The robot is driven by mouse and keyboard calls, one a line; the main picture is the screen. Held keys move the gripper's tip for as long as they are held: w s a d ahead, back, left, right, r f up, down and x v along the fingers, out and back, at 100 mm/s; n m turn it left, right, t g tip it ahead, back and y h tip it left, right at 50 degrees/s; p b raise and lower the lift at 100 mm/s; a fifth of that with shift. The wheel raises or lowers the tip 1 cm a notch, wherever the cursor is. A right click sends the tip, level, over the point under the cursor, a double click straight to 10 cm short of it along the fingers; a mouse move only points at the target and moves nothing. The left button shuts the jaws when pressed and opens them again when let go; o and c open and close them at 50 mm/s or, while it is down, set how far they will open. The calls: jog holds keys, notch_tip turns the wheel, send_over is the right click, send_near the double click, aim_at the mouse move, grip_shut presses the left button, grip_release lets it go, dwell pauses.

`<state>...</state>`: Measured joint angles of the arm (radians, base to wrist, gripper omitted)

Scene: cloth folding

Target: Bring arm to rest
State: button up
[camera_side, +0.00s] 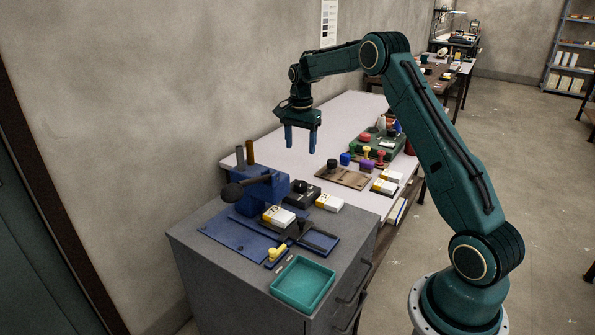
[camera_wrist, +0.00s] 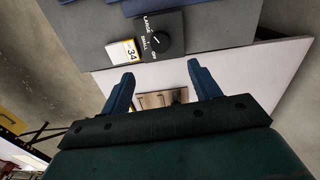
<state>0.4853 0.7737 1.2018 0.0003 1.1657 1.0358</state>
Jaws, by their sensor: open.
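My gripper (camera_side: 301,138) is in the air above the white table (camera_side: 345,115), with its two blue fingers pointing down. The fingers stand apart and nothing shows between them. In the wrist view my gripper (camera_wrist: 158,85) is also open and empty, with the table's pale top (camera_wrist: 230,75) beyond the fingers. No cloth can be made out in either view.
A grey cabinet (camera_side: 215,270) in front carries a blue press (camera_side: 262,195), a teal tray (camera_side: 303,284) and a black dial box (camera_side: 301,194). On the table are a wooden stamp board (camera_side: 343,178) and a green tray (camera_side: 376,146). A wall stands behind.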

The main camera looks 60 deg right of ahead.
jog(key=s+a+r+n+t, duration=0.1)
jog(key=s+a+r+n, duration=0.3)
jog(key=s+a+r, duration=0.3)
jog(key=s+a+r+n+t, duration=0.2)
jog(key=s+a+r+n, duration=0.25)
jog(key=a+r, duration=0.45)
jog(key=s+a+f+n+t, duration=0.1)
jog(key=s+a+n, duration=0.3)
jog(key=s, duration=0.7)
jog(key=s+a+f+n+t, duration=0.1)
jog(key=s+a+n, duration=0.4)
jog(key=s, duration=0.5)
jog(key=shift+s+a+t, duration=0.3)
jog(key=shift+s+a, duration=0.05)
jog(key=shift+a, duration=0.6)
